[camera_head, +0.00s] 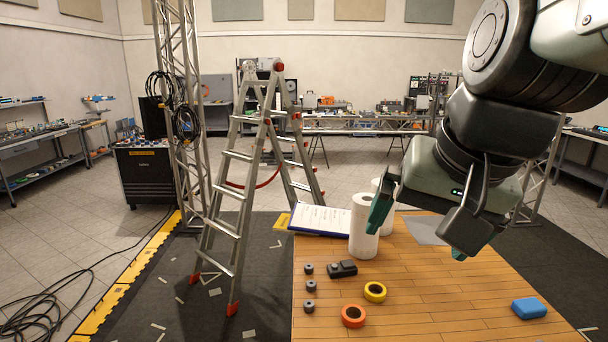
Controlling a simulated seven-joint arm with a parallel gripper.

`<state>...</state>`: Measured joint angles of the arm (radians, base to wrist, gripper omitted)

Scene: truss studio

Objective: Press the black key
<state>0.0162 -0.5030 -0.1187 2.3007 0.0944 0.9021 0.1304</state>
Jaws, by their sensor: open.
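A small black device (342,268) with a raised top lies on the wooden table (440,300), left of its middle. It is the likeliest black key, but it is too small for me to make out a separate key on it. My gripper (420,229) hangs above the table's back part, to the right of the device and apart from it. Its teal-tipped fingers are spread wide with nothing between them.
Several small dark cylinders (310,286) stand left of the device. A yellow tape roll (375,291) and an orange one (353,316) lie nearby. White paper rolls (363,228) and a clipboard (320,219) are behind. A blue block (529,308) lies right.

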